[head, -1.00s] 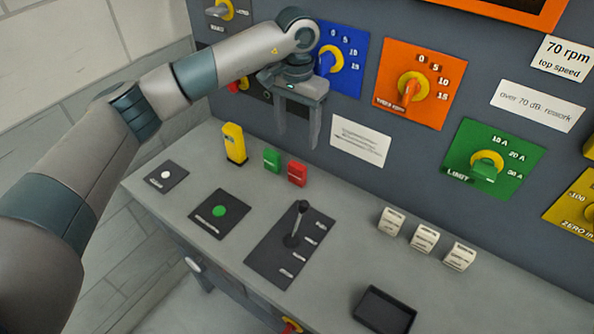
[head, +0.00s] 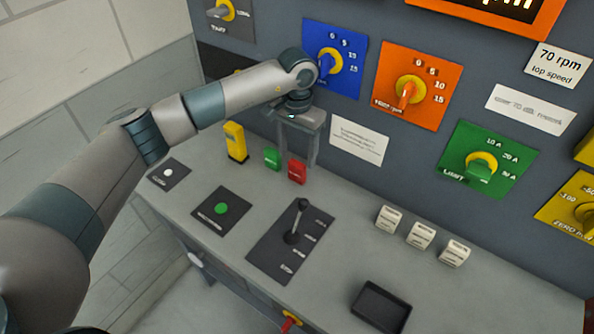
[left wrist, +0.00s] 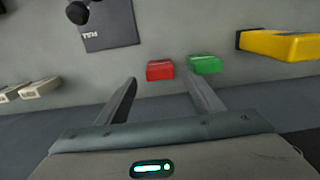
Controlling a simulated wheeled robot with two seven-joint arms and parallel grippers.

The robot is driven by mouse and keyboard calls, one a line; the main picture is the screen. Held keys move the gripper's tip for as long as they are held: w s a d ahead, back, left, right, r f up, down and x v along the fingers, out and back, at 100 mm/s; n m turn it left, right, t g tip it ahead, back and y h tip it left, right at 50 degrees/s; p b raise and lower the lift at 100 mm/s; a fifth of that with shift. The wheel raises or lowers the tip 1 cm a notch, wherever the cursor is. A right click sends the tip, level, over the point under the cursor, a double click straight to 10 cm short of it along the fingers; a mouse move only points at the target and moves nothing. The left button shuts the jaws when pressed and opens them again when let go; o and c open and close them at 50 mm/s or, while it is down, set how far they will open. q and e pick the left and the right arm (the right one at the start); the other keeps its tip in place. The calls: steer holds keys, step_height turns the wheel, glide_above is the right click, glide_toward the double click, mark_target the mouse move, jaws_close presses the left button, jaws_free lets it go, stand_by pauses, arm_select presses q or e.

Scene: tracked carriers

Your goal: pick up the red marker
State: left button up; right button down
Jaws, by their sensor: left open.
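The red marker (head: 297,173) is a small upright block on the grey desk, close to the back panel. In the left wrist view the red marker (left wrist: 160,70) shows between my fingertips, a little beyond them. My left gripper (head: 298,158) is open and points down, with its fingers above and behind the marker in the head view. The left gripper (left wrist: 161,78) is empty in the wrist view. I cannot tell whether a finger touches the marker. My right gripper is not in view.
A green block (head: 272,158) stands just left of the red one, and a yellow block (head: 236,142) farther left. A lever on a black plate (head: 275,258) is in front. White blocks (head: 421,236) and a black tray (head: 381,308) lie to the right. The panel (head: 345,185) rises close behind.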

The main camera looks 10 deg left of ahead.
mark_target(297, 163)
arm_select(q)
step_height(297, 163, down, 4)
steer(key=shift+f+p, duration=0.1)
steer(key=shift+p, duration=0.65)
steer(key=shift+f, duration=0.35)
steer(key=c, duration=1.2)
steer(key=shift+o, duration=0.2)
